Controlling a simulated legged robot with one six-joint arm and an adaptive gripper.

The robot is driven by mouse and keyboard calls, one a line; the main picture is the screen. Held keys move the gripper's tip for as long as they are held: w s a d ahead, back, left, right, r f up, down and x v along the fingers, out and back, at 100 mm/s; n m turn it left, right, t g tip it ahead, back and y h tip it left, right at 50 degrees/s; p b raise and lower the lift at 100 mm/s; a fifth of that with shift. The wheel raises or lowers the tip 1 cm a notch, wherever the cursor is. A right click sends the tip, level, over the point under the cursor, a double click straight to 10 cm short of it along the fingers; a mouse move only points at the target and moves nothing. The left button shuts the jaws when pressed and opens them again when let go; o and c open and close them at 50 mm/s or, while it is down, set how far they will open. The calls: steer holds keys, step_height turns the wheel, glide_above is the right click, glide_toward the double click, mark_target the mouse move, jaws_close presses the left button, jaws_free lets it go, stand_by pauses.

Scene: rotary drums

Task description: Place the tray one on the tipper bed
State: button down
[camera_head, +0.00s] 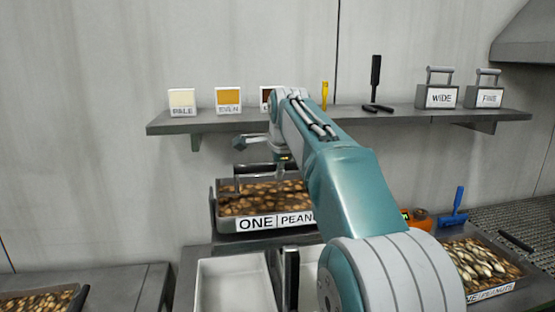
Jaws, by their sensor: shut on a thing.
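Tray one (228,205) is a dark tray full of brown nuts, labelled "ONE | PEANUTS" on its front, in the middle of the head view. It looks level. My gripper (268,168) is at the tray's far side, shut on it near a dark bar there; my arm hides the fingertips and the tray's right end. A dark flat surface (230,240) lies just below the tray and may be the tipper bed. I cannot tell whether the tray touches it.
A white bin (235,285) stands in front, with a dark upright part (290,275) beside it. Another nut tray (490,293) lies at right, and one (38,300) at lower left. A wall shelf (350,117) holds colour cards and weights behind.

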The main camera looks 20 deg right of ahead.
steer(key=shift+f, duration=1.1)
steer(key=shift+c, duration=2.3)
jaws_free()
steer(key=shift+f, duration=0.15)
steer(key=v, duration=1.2)
steer(key=s+a+f+n, duration=0.3)
steer(key=s+f+n, duration=0.3)
steer(key=s+f, duration=0.2)
steer(key=s+a+f+n+y, duration=0.1)
steer(key=s+a+f+n, duration=0.3)
steer(key=s+f+n, duration=0.3)
steer(key=s+a+f+n+g, duration=0.1)
steer(key=s+a+f+n, duration=0.2)
steer(key=s+f+n, duration=0.4)
steer(key=s+f, duration=0.4)
steer(key=s, duration=0.1)
steer(key=shift+s+a, duration=0.25)
steer(key=shift+a, duration=0.05)
steer(key=shift+r, duration=0.1)
